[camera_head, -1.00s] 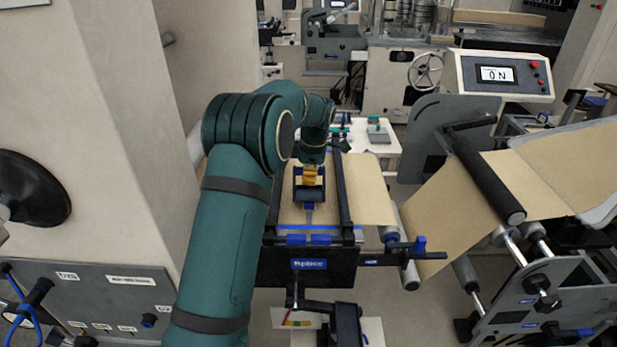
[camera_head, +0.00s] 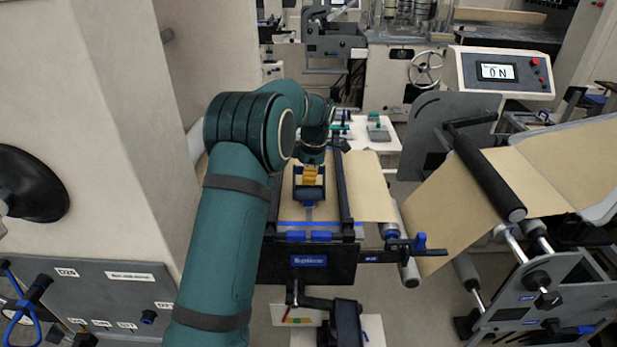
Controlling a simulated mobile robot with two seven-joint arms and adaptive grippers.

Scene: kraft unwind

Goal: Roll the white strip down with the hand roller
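The hand roller (camera_head: 310,194) has a dark roll and a yellow handle. It is on the splicing table (camera_head: 308,262), over the kraft web between two dark side rails. My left gripper (camera_head: 311,167) is at the top of the yellow handle and appears shut on it; its fingertips are small and partly hidden. A thin blue line crosses the table in front of the roller, with a narrow pale strip (camera_head: 340,230) along it; I cannot tell for sure that this is the white strip. My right gripper is not in view.
A kraft web (camera_head: 368,190) lies right of the rails. A dark guide roller (camera_head: 488,178) carries more kraft at right. A white side table (camera_head: 375,130) stands behind. A pillar (camera_head: 120,120) stands close on the left.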

